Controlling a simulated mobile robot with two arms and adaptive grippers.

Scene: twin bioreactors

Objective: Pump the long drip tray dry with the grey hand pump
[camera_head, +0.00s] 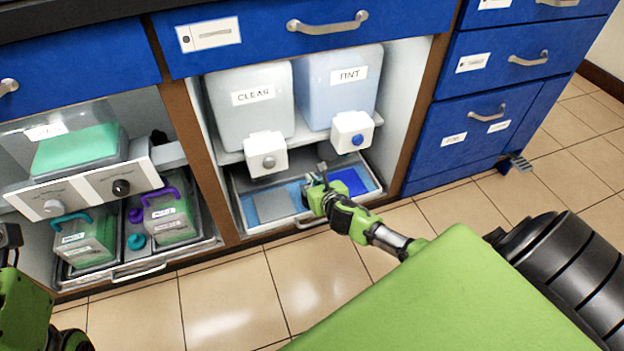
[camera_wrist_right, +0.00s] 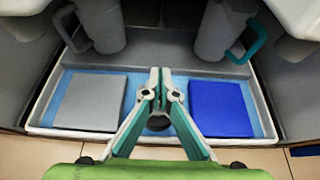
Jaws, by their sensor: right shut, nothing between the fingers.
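A tray (camera_head: 243,229) with light blue liquid lies under the two dispensers; it also fills the right wrist view (camera_wrist_right: 240,142). I take it as the long drip tray. A grey pad (camera_wrist_right: 90,102) and a dark blue pad (camera_wrist_right: 219,107) lie in it, left and right. My right gripper (camera_head: 318,180) reaches over the tray between the pads; in the right wrist view its fingertips (camera_wrist_right: 160,80) are together and empty. I cannot pick out the grey hand pump with certainty. Only part of my left arm shows at the lower left; its fingers are out of view.
Two dispensers, CLEAR (camera_head: 250,105) and TINT (camera_head: 340,85), stand above the tray. Behind it stand a grey jug (camera_wrist_right: 100,25) and one with a teal handle (camera_wrist_right: 225,32). The tiled floor in front is clear.

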